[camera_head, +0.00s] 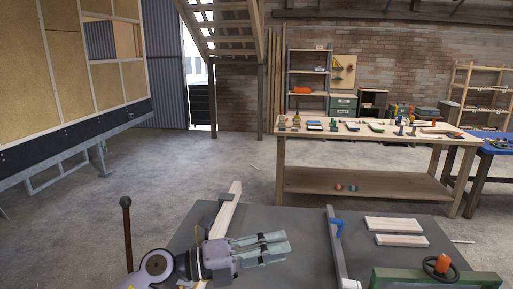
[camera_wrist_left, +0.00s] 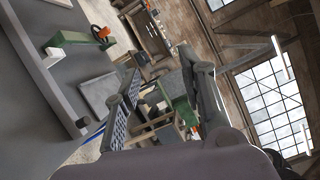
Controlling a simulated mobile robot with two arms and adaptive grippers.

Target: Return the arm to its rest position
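My left gripper (camera_head: 286,245) is low in the middle of the head view, above the grey work table (camera_head: 300,216). Its fingers point right. In the left wrist view the two fingers of the left gripper (camera_wrist_left: 162,68) stand apart, with background showing between them and nothing held. The left arm comes in from the lower edge of the head view, and most of it is out of sight. My right gripper is in neither view.
The grey table holds a wooden beam (camera_head: 227,208), a clamp bar with a blue part (camera_head: 337,228), two pale boards (camera_head: 394,224) and a green tool with an orange knob (camera_head: 435,277). Behind stands a long wooden workbench (camera_head: 360,184) with small items. Open concrete floor (camera_head: 130,187) lies left.

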